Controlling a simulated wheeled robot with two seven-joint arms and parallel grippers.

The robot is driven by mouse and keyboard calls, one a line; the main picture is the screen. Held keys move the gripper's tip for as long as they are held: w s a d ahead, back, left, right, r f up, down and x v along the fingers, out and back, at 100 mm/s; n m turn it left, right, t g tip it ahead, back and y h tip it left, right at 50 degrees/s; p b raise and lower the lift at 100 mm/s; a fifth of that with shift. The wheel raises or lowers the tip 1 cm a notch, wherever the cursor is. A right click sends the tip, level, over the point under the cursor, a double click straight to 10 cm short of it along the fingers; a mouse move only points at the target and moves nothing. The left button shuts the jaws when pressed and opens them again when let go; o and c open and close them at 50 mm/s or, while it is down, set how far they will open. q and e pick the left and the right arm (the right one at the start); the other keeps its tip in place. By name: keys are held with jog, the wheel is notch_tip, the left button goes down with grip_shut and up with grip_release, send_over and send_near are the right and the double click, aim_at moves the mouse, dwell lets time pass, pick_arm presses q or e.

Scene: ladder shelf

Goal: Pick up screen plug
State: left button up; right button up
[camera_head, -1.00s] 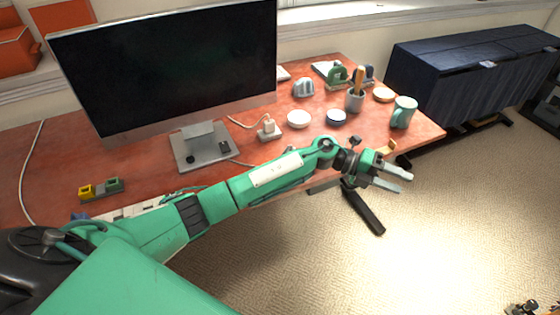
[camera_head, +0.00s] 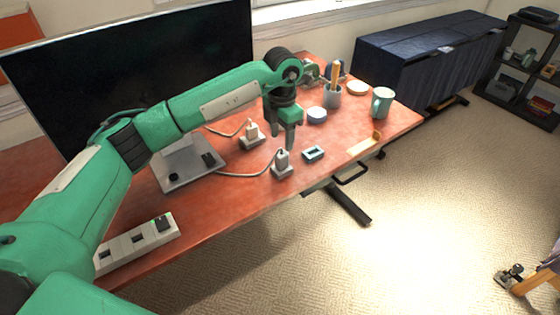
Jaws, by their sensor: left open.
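Two white plugs with cords stand on the red desk (camera_head: 240,195). The front plug (camera_head: 282,160) sits upright on a small grey base near the desk's front edge, and its cord runs left toward the screen stand. The rear plug (camera_head: 251,130) stands on another base, with its cord running behind the screen (camera_head: 130,75). I cannot tell for sure which is the screen plug. My left gripper (camera_head: 285,138) points down, open, just above the front plug. Whether its fingers touch the plug cannot be told. My right gripper is not in view.
A white power strip (camera_head: 138,243) lies at the front left of the desk. A small dark-topped block (camera_head: 313,154) lies right of the front plug.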

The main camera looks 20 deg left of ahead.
aim_at(282, 154)
pick_arm(q)
notch_tip(282, 154, down, 4)
jog(key=shift+f, duration=0.25)
notch_tip(282, 154, down, 4)
jog(key=shift+w+f+p, duration=0.15)
jog(key=shift+f+p, duration=0.1)
jog(key=shift+p, duration=0.05)
jog(key=shift+f, duration=0.1)
jog(key=c, duration=1.1)
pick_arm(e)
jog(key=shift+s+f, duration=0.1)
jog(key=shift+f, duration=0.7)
